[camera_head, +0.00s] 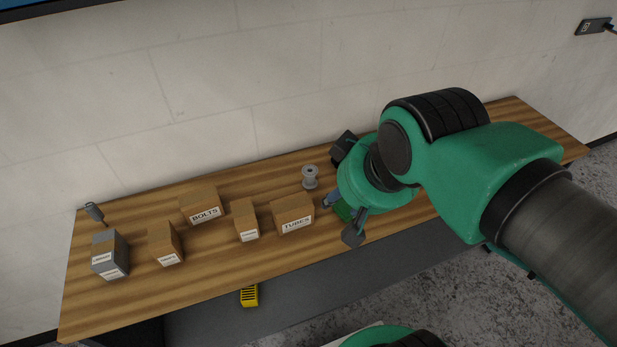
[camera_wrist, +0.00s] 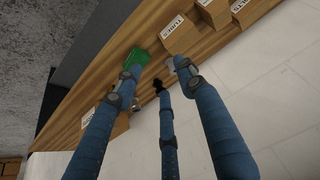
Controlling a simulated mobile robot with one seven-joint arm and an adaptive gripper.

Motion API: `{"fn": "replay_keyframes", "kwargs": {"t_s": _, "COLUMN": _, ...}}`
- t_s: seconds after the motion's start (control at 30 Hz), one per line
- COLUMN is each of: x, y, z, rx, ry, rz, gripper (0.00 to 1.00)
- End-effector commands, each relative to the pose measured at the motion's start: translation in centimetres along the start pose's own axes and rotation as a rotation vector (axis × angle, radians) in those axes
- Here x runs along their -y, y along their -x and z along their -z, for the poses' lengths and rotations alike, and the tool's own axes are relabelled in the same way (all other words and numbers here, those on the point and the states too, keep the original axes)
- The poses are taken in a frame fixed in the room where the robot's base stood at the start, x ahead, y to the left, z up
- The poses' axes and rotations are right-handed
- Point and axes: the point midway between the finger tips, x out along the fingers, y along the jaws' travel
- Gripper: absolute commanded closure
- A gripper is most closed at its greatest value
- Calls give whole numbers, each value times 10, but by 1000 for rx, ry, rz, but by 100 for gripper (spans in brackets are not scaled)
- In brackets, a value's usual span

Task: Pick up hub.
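The hub (camera_head: 310,177) looks like a small grey spool with flanged ends. It stands upright on the wooden bench, behind the TUBES box. My gripper (camera_head: 341,216) is over the bench just right of the hub and apart from it. In the wrist view my gripper (camera_wrist: 156,70) has its blue fingers spread, with nothing held between them. A small grey piece beside the right finger there may be the hub, but it is mostly hidden.
A green object (camera_head: 343,210) lies beneath my gripper. The TUBES box (camera_head: 292,214), BOLTS box (camera_head: 201,205), smaller cardboard boxes and a grey box (camera_head: 110,254) stand to the left. The wall runs behind the bench (camera_head: 230,270). A yellow item (camera_head: 249,295) is below its front edge.

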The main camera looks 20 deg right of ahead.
Motion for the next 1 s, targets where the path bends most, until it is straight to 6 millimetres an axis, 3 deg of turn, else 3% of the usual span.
{"fn": "replay_keyframes", "kwargs": {"t_s": 0.13, "x": 0, "y": 0, "z": 0, "rx": 0, "ry": 0, "rz": 0, "gripper": 60}}
{"fn": "replay_keyframes", "kwargs": {"t_s": 0.2, "x": 0, "y": 0, "z": 0, "rx": 0, "ry": 0, "rz": 0, "gripper": 52}}
{"fn": "replay_keyframes", "kwargs": {"t_s": 0.63, "x": 0, "y": 0, "z": 5, "rx": 7, "ry": 5, "rz": 0, "gripper": 52}}
{"fn": "replay_keyframes", "kwargs": {"t_s": 0.77, "x": -1, "y": -1, "z": 17, "rx": 24, "ry": 16, "rz": -2, "gripper": 52}}
{"fn": "replay_keyframes", "kwargs": {"t_s": 1.0, "x": -5, "y": -11, "z": 56, "rx": 80, "ry": 57, "rz": -3, "gripper": 52}}
